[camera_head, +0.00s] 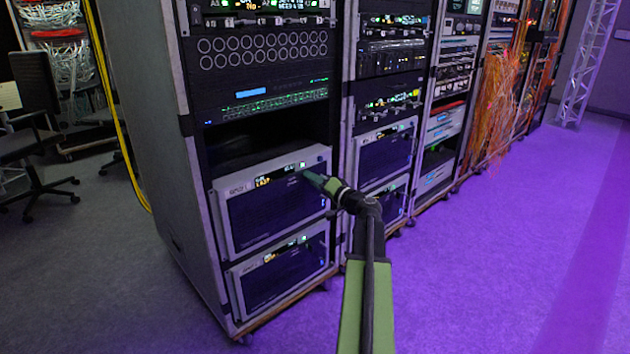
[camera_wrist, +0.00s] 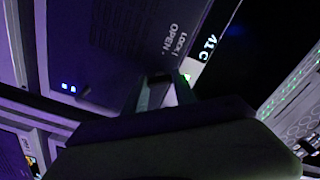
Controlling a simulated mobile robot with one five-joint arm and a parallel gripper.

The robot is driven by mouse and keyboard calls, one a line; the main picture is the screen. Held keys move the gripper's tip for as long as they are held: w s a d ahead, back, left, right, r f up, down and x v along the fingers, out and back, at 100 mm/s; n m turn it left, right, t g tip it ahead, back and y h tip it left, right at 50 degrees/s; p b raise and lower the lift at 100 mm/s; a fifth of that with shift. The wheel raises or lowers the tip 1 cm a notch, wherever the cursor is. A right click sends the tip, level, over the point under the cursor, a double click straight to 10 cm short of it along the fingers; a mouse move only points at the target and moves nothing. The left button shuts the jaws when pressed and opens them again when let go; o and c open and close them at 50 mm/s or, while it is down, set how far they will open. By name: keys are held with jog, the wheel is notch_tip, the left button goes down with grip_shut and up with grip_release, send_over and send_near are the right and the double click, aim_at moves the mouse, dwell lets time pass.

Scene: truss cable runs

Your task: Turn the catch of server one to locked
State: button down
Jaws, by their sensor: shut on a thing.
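A grey-framed server (camera_head: 275,212) with a dark front panel and a small lit display sits low in the nearest rack, just above a similar unit. My gripper (camera_head: 312,178) reaches its upper right front from the right. In the wrist view, my gripper (camera_wrist: 163,82) is shut on a small dark catch (camera_wrist: 160,77) on the panel. The printed words LOCK and OPEN (camera_wrist: 178,42) stand beside the fingertips. The fingers hide most of the catch, so I cannot tell which way it is turned.
The similar server (camera_head: 285,272) sits directly below. More racks (camera_head: 385,150) stand in a row to the right, with orange cables (camera_head: 505,95) hanging from one. A yellow cable (camera_head: 108,85) runs down at left near an office chair (camera_head: 35,130). Purple-lit floor (camera_head: 490,250) at right is clear.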

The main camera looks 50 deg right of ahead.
jog(key=m, duration=0.7)
dwell(0.6)
jog(key=c, duration=1)
grip_release()
jog(key=s+a, duration=0.1)
jog(key=s, duration=1.6)
jog(key=shift+s, duration=0.25)
jog(key=shift+a, duration=0.15)
